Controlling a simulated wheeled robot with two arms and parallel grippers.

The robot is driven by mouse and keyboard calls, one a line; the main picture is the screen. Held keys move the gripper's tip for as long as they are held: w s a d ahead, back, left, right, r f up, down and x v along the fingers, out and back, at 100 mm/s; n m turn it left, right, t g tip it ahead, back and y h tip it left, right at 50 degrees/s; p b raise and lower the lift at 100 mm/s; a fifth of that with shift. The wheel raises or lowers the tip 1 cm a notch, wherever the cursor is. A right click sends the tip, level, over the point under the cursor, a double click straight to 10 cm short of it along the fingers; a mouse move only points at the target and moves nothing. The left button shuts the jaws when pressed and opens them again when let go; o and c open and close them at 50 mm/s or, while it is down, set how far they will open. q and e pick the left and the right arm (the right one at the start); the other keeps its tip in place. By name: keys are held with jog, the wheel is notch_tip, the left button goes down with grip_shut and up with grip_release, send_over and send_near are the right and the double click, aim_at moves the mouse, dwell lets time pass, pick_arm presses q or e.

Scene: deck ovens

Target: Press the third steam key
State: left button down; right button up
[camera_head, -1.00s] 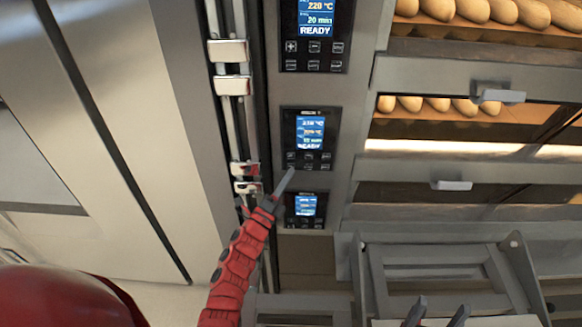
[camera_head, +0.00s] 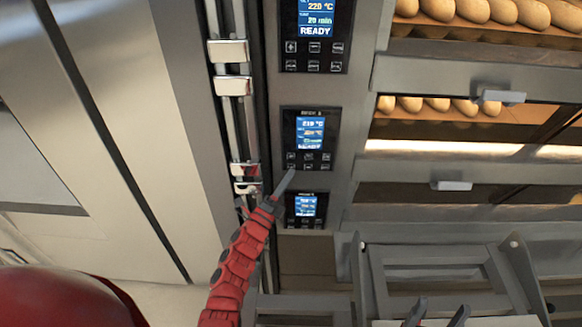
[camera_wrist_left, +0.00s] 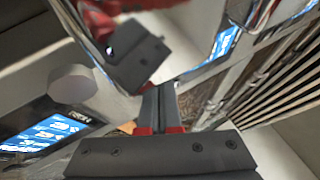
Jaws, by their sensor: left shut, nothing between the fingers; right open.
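Three oven control panels stand in a column in the head view: a top panel (camera_head: 316,66), a middle panel (camera_head: 310,112) and a bottom panel (camera_head: 291,211). Each has a lit blue screen; small keys show below the screens of the top and middle panels. Key labels are too small to read. My left gripper (camera_head: 287,181) is shut and empty, its tip at the lower left keys of the middle panel; contact cannot be told. In the left wrist view its fingers (camera_wrist_left: 160,105) point toward a shiny metal surface. My right gripper (camera_head: 437,312) is open at the bottom edge.
Metal hinges and a vertical rail (camera_head: 232,85) run left of the panels. Oven decks with bread loaves (camera_head: 470,10) and door handles (camera_head: 452,185) are at right. A grey metal frame (camera_head: 430,270) stands below the ovens, behind my right gripper.

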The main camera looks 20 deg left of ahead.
dwell(0.7)
pick_arm(q)
jog(key=shift+w+f+b, duration=0.1)
jog(key=shift+w+b, duration=0.15)
jog(key=shift+b, duration=0.2)
jog(key=shift+w+a, duration=0.1)
jog(key=shift+w, duration=0.05)
